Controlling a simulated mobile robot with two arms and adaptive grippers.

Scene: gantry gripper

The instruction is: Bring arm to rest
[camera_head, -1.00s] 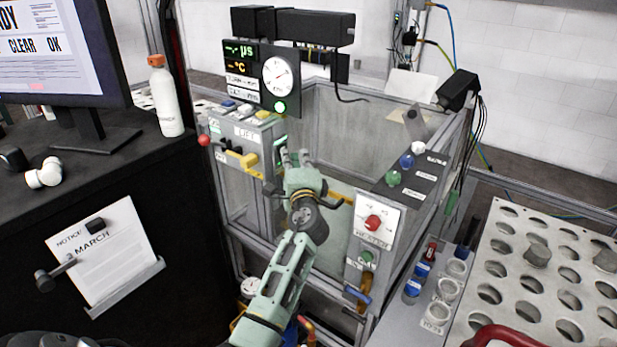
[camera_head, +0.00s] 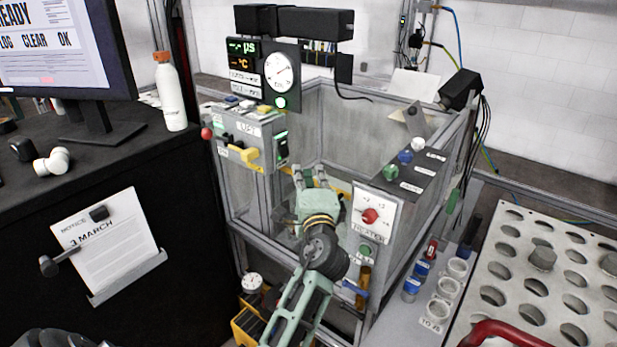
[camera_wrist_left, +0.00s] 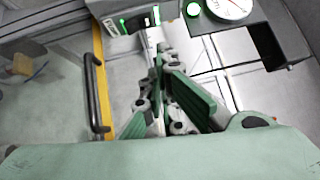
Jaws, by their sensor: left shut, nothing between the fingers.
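My left gripper (camera_head: 308,172) is at the front of the clear-walled enclosure (camera_head: 352,125), left of the heater panel (camera_head: 374,217). It is shut with nothing between its fingers, and its pale green arm comes up from the bottom. In the wrist view the gripper (camera_wrist_left: 163,62) shows green-padded fingers, pointing toward the gauge side. The lift panel (camera_head: 246,132), with a yellow lever (camera_head: 243,155), is to the gripper's left and apart from it in the head view. My right gripper is not in view.
A black handle (camera_wrist_left: 93,95) on a yellow strip lies left of the fingers. A perforated plate (camera_head: 560,255) and white cups (camera_head: 438,312) are at the right. A bottle (camera_head: 170,95) and monitor (camera_head: 65,50) stand on the dark desk at the left.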

